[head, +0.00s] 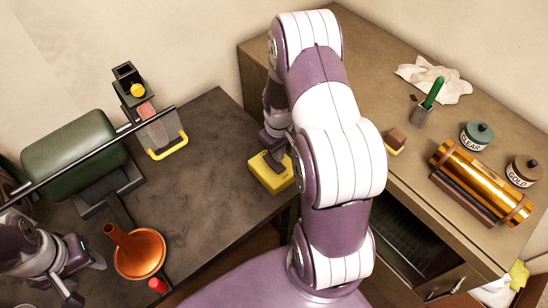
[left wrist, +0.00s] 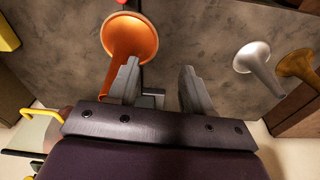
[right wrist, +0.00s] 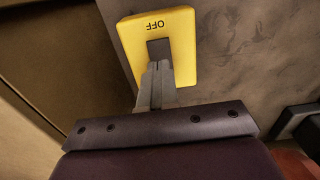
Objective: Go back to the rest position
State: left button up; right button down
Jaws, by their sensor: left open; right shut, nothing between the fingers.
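My left gripper (head: 84,272) is at the lower left of the head view, open and empty, close to a copper horn bell (head: 139,254). In the left wrist view the fingers (left wrist: 158,85) stand apart, with the copper bell (left wrist: 127,38) beyond the left finger. My right gripper (head: 276,150) is shut with nothing between its fingers. Its fingertips are at a yellow box marked OFF (right wrist: 180,30) on the grey bench; in the right wrist view they overlap the box's dark recess (right wrist: 159,50). I cannot tell whether they touch it.
A green padded roller (head: 75,155) and a yellow-handled device (head: 155,130) stand on the grey bench (head: 205,150). The wooden bench holds a brass cylinder (head: 478,180), jars (head: 477,135), a brush (head: 430,100) and a cloth (head: 435,78). Silver and brass bells (left wrist: 258,66) show in the left wrist view.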

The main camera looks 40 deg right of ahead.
pick_arm(q)
notch_tip(320, 180, up, 3)
jog(key=shift+f+p, duration=0.2)
jog(key=shift+p, duration=0.7)
pick_arm(e)
notch_tip(320, 180, up, 3)
jog(key=shift+f, duration=0.1)
pick_arm(q)
notch_tip(320, 180, down, 7)
jog(key=b, duration=0.7)
jog(key=shift+f, duration=0.2)
pick_arm(e)
jog(key=s+a+r, duration=0.3)
jog(key=s+a, duration=0.1)
jog(key=a, duration=0.3)
jog(key=s+a+r+t, duration=0.1)
jog(key=s+a+r, duration=0.2)
jog(key=a, duration=0.3)
jog(key=shift+s+a+r+m, duration=0.25)
jog(key=shift+s+a+m, duration=0.15)
jog(key=shift+s, duration=0.35)
